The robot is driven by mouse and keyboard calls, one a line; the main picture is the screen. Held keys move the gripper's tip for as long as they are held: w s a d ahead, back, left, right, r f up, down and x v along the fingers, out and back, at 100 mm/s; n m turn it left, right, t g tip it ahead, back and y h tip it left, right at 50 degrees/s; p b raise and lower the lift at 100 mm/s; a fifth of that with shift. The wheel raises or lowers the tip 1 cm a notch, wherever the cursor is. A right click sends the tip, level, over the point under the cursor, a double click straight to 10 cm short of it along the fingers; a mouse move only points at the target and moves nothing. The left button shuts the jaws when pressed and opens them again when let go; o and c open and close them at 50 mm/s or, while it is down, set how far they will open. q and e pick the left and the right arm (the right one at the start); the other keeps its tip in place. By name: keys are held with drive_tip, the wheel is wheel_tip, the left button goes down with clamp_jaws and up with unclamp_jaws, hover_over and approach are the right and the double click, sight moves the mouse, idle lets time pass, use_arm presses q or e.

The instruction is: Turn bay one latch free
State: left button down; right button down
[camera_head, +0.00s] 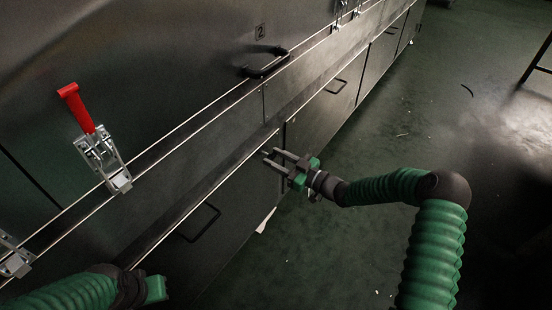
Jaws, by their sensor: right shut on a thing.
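A metal toggle latch (102,155) with a red handle (76,107) is on the dryer's side at the left; the handle points up and slightly left. No bay number shows beside it. My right gripper (276,158) is in front of the lower panels, to the right of this latch and well apart from it. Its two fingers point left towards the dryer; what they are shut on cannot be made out. My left gripper (148,288) is at the bottom left, below the latch and apart from it; its fingers cannot be made out.
Another metal latch (15,258) shows at the lower left edge. A panel marked 2 (261,31) has a dark handle (265,63). Lower panels carry handles (200,222). The green floor (430,120) at the right is mostly free, with small scraps.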

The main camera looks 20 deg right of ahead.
drive_tip(key=n, duration=0.3)
drive_tip(key=shift+n+p, duration=0.35)
drive_tip(key=shift+n, duration=0.05)
drive_tip(key=n, duration=0.6)
drive_tip(key=n+b, duration=0.1)
drive_tip(key=n, duration=0.2)
drive_tip(key=shift+s+a+f, duration=0.1)
drive_tip(key=shift+f, duration=0.15)
drive_tip(key=shift+f+n+b, duration=0.1)
drive_tip(key=shift+n+b, duration=0.4)
drive_tip(key=shift+n, duration=1.7)
drive_tip(key=shift+s+a, duration=0.1)
drive_tip(key=c, duration=0.9)
unclamp_jaws()
